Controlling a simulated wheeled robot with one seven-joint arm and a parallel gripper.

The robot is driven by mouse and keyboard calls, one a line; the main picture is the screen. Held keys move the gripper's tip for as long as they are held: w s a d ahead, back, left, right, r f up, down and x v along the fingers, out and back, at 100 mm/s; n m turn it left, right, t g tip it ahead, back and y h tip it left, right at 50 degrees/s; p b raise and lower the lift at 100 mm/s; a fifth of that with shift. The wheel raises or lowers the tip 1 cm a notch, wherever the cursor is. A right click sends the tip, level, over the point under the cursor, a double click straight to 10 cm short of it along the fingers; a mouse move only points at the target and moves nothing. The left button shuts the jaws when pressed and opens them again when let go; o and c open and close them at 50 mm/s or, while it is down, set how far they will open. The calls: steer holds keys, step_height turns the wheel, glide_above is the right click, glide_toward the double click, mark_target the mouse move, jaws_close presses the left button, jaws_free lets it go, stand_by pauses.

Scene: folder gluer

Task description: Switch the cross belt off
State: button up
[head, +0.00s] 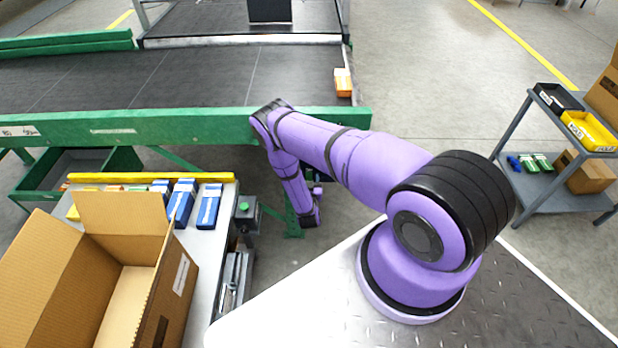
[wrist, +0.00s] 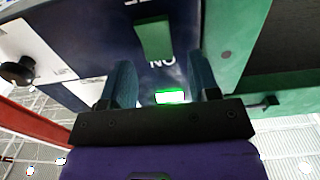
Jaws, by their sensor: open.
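In the wrist view a dark blue panel (wrist: 100,35) carries a green switch handle (wrist: 154,40). An upside-down ON label (wrist: 161,62) lies beside the handle, on the side nearer my gripper, and another label is cut off at the top edge. A green lamp (wrist: 170,96) is lit between my fingers. My gripper (wrist: 162,78) is open, its two teal fingers apart, with the handle beyond them and nothing seen held. In the head view my gripper (head: 311,218) hangs low beside the green conveyor frame (head: 180,127); the panel is not made out there. The black belt (head: 190,75) lies behind the frame.
An orange box (head: 343,82) sits at the belt's right end. A packing table with an open carton (head: 175,290) and blue boxes (head: 208,205) stands left of my arm. A small box with a green button (head: 245,207) is nearby. A grey cart (head: 535,190) stands right, with free floor between.

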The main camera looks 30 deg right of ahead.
steer(key=shift+w+d, duration=0.35)
steer(key=shift+w, duration=0.2)
steer(key=c, duration=0.9)
steer(key=shift+s+a+f+t+h, duration=0.1)
steer(key=shift+f+t+h, duration=0.1)
steer(key=shift+t+h, duration=0.35)
steer(key=shift+s+a+f+t+h, duration=0.15)
steer(key=shift+t+h, duration=0.2)
steer(key=shift+t, duration=0.3)
steer(key=shift+d, duration=0.1)
steer(key=o, duration=0.9)
steer(key=v, duration=1)
steer(key=shift+s, duration=0.3)
